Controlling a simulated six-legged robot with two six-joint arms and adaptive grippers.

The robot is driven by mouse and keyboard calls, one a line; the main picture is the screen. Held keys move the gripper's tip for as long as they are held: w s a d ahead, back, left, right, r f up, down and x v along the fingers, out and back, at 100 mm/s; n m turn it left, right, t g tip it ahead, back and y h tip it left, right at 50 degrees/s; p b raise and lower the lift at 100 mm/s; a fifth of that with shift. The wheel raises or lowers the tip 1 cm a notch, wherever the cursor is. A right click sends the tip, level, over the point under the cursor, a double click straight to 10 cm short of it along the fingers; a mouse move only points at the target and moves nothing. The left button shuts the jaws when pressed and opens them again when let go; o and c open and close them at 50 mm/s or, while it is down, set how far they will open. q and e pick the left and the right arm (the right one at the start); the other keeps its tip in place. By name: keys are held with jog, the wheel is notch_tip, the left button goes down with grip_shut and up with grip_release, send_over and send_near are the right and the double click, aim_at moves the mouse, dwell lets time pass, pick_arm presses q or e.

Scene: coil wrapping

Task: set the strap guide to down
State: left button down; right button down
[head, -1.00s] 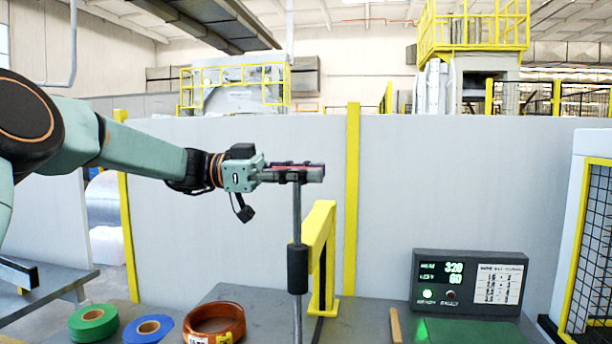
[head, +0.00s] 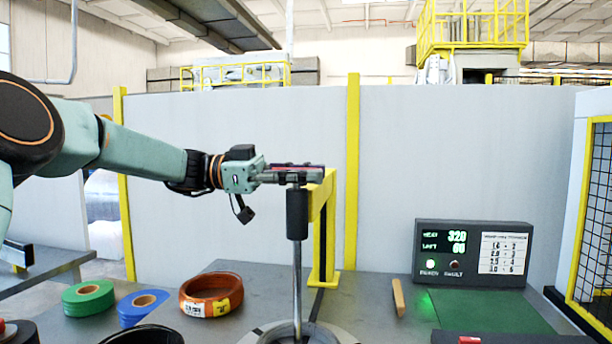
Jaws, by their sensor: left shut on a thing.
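The strap guide (head: 297,268) is an upright thin grey rod with a thick black sleeve (head: 297,213), rising from a round grey ring (head: 338,335) at the bottom of the head view. My left gripper (head: 300,174) reaches in level from the left. It is shut on the top of the guide, just above the black sleeve. A dark red piece shows along its fingers; the exact grip is partly hidden by them. My right gripper is not in view.
A yellow post (head: 325,230) stands close behind the guide. A green roll (head: 88,298), a blue roll (head: 143,307) and a brown coil (head: 211,294) lie left on the table. A display panel (head: 472,252) and a green mat (head: 485,311) are at right.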

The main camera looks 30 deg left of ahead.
pick_arm(q)
jog(key=shift+s+f, duration=0.1)
jog(key=shift+f, duration=0.15)
jog(key=c, duration=1.3)
grip_release()
jog(key=shift+r, duration=0.1)
jog(key=shift+a, duration=0.1)
jog(key=v, duration=1.2)
